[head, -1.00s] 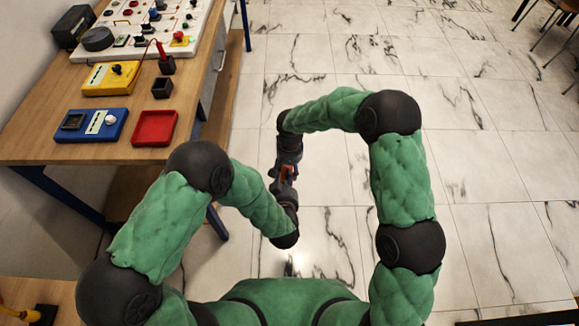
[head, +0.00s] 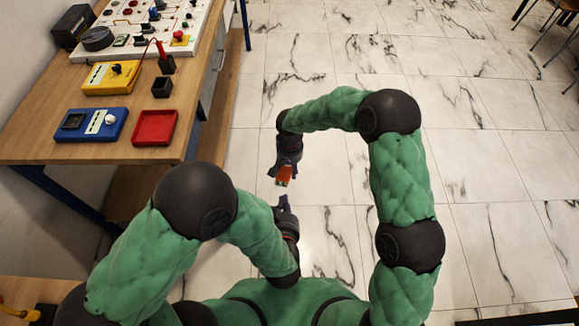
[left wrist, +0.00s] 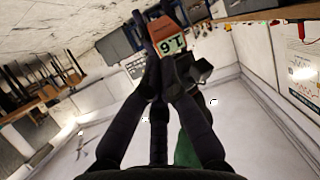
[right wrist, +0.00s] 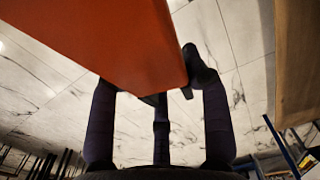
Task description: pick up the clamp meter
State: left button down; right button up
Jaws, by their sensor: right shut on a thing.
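The clamp meter (head: 284,175) is a small orange device, held in the air over the floor in the middle of the head view. Its lit display reads as digits in the left wrist view (left wrist: 172,44). My right gripper (head: 287,160) is shut on it from above in the picture; its orange body fills the upper left of the right wrist view (right wrist: 110,40). My left gripper (head: 284,201) is just below the meter, with a visible gap between. Its fingers come together at the tips in the left wrist view (left wrist: 162,78) and hold nothing.
A wooden table (head: 40,145) at the left carries a blue meter (head: 91,125), a red tray (head: 155,128), a yellow meter (head: 110,78), a small black box (head: 162,88) and a white panel (head: 150,25). The marble floor around my arms is clear.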

pick_arm(q)
jog(key=shift+f, duration=0.1)
jog(key=a+f+n+g+h, duration=0.15)
jog(key=a+f+g, duration=0.25)
jog(key=f+g, duration=0.55)
jog(key=s+a+f+g+h, duration=0.2)
jog(key=s+a+f+g, duration=0.1)
jog(key=s+f, duration=0.5)
notch_tip(320, 180, down, 2)
jog(key=shift+s+a+f+n, duration=0.1)
jog(key=shift+s+a+n, duration=0.1)
jog(key=shift+a+n, duration=0.4)
jog(key=shift+a+h, duration=0.15)
jog(key=shift+h, duration=0.1)
